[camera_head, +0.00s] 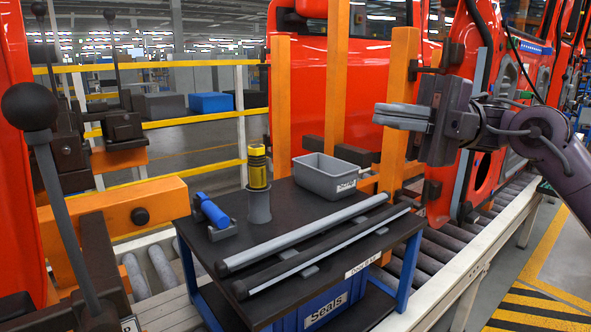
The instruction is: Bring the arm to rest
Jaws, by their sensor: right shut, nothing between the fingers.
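My right gripper (403,116) is at the upper right of the head view, on an arm coming in from the right edge. Its fingers point left and lie together, shut with nothing between them. It is in the air, higher in the picture than the cart (275,225), and touches nothing that I can see. Behind it stand an orange post (398,60) and a red door (465,165); how far the gripper is from them I cannot tell. My left gripper is not in view.
The cart's black top holds a grey bin (327,178), two long seal strips (300,235), a yellow-black tool (258,168) in a grey holder and a blue tool (212,212). A roller conveyor (430,250) runs behind. A black-knobbed lever (30,106) stands left. Floor at right is clear.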

